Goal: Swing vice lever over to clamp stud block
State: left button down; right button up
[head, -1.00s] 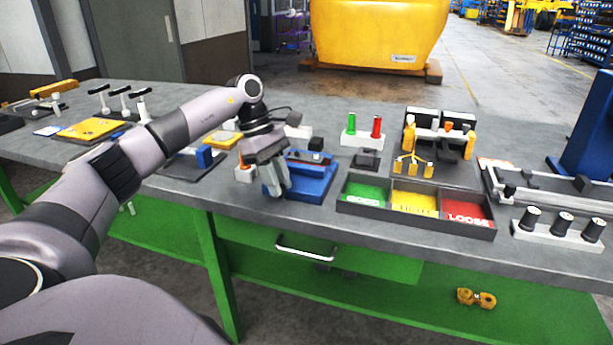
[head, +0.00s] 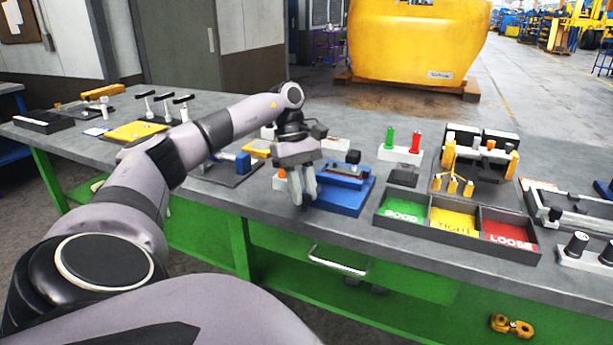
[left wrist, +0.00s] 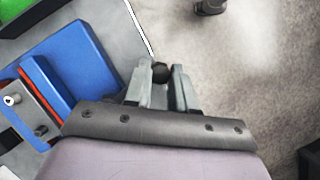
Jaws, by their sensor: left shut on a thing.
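The blue vice (head: 345,198) stands near the front edge of the bench, left of the sorting tray. It also shows at the left of the left wrist view (left wrist: 70,62). My left gripper (head: 303,202) points down at the vice's left front side. In the left wrist view its fingers (left wrist: 159,80) are shut on a black round knob (left wrist: 160,72), which looks like the end of the vice lever. The lever's shaft is hidden. A dark piece (head: 353,157) sits on top of the vice; I cannot tell whether it is the stud block. My right gripper is out of view.
A tray (head: 375,222) with green, yellow and red compartments stands close right of the vice. Behind it is a white stand with green and red pegs (head: 416,142). A blue-ended fixture (head: 243,162) lies left of my gripper. The drawer handle (head: 338,262) is below.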

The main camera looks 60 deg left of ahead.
pick_arm(q)
jog(key=c, duration=0.9)
grip_release()
jog(key=shift+s, duration=0.1)
jog(key=shift+c, duration=0.2)
jog(key=p+v, duration=0.1)
jog(key=v, duration=0.6)
jog(key=shift+p, duration=0.4)
jog(key=shift+r, duration=0.1)
